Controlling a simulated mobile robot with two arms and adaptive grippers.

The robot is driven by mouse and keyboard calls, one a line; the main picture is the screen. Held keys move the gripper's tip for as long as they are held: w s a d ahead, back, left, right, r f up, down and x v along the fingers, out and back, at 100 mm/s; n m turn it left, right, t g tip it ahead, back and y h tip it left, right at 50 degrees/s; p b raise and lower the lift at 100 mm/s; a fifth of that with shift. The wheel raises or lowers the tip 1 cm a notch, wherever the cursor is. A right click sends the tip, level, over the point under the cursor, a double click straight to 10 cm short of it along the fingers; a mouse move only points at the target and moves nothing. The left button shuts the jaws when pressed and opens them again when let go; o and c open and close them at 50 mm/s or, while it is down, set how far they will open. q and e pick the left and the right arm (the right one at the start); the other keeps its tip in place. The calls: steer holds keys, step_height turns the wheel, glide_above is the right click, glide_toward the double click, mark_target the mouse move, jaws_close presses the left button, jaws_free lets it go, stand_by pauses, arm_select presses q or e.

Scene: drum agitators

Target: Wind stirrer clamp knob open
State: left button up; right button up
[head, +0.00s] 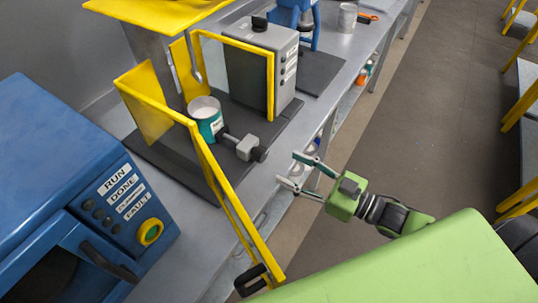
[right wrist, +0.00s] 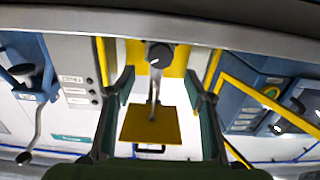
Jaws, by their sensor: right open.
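In the head view, the stirrer clamp (head: 245,148) is a small grey block with a black knob (head: 261,154) on its right side. It sits low beside a can with a teal label (head: 207,121). The round black knob also shows in the right wrist view (right wrist: 159,54), in line with the space between the fingers, with a grey rod (right wrist: 153,92) beside it. My right gripper (head: 290,170) is open and empty, a short way to the right of the knob and apart from it. Its two fingers also show in the right wrist view (right wrist: 158,85). My left gripper is not in view.
A yellow guard frame (head: 225,185) with a black handle (head: 262,278) stands in front of the clamp. A grey control box (head: 262,75) stands behind the can. A blue machine (head: 60,170) fills the left. Open floor (head: 420,110) lies right of the bench.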

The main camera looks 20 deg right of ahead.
mark_target(265, 155)
steer(key=p+x, duration=0.1)
steer(key=x, duration=0.6)
steer(key=shift+w+a, duration=0.15)
steer(key=shift+w, duration=0.05)
steer(key=c, duration=1.1)
